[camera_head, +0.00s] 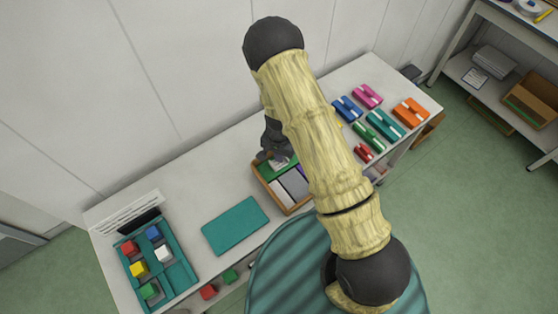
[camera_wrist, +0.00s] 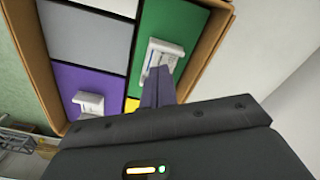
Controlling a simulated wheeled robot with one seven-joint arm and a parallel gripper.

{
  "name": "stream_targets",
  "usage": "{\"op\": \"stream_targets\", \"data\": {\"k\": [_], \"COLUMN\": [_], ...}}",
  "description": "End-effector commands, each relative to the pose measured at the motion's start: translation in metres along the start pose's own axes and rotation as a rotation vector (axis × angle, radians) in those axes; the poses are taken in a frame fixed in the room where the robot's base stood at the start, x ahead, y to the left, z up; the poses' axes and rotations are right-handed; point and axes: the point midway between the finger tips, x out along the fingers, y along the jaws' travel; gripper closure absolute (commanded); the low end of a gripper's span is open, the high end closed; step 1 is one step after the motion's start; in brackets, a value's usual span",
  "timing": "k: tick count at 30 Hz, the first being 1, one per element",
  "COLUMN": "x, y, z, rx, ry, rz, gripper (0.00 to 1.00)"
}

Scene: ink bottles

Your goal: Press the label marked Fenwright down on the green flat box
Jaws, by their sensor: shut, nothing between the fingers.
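The green flat box (camera_wrist: 176,28) lies in a cardboard-brown tray (camera_head: 297,209) with other flat boxes. A white label (camera_wrist: 165,56) sits on the green box, looking slightly raised at its edges; its print is too small to read. My gripper (camera_wrist: 158,72) is shut and empty, with its fingertips at the lower edge of that label. I cannot tell whether they touch it. In the head view, the gripper (camera_head: 272,156) is over the back left part of the tray, and my arm hides part of the tray.
A purple flat box (camera_wrist: 80,83) with another white label (camera_wrist: 90,103), a grey one (camera_wrist: 86,37) and a yellow one (camera_wrist: 132,104) share the tray. A teal mat (camera_head: 235,225) and a teal organizer (camera_head: 181,277) with coloured blocks lie left. Several coloured labelled items stand right.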

Motion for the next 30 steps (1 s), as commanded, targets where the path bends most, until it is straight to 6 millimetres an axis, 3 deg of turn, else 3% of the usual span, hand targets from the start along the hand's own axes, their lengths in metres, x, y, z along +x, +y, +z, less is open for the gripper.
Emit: {"op": "stream_targets", "data": {"k": [21,30], "x": [-0.049,-0.051], "y": [0.0,0.0], "z": [0.0,0.0], "rx": [0.0,0.0], "ry": [0.0,0.0], "rz": [0.0,0.0], "gripper": [1.0,1.0]}}
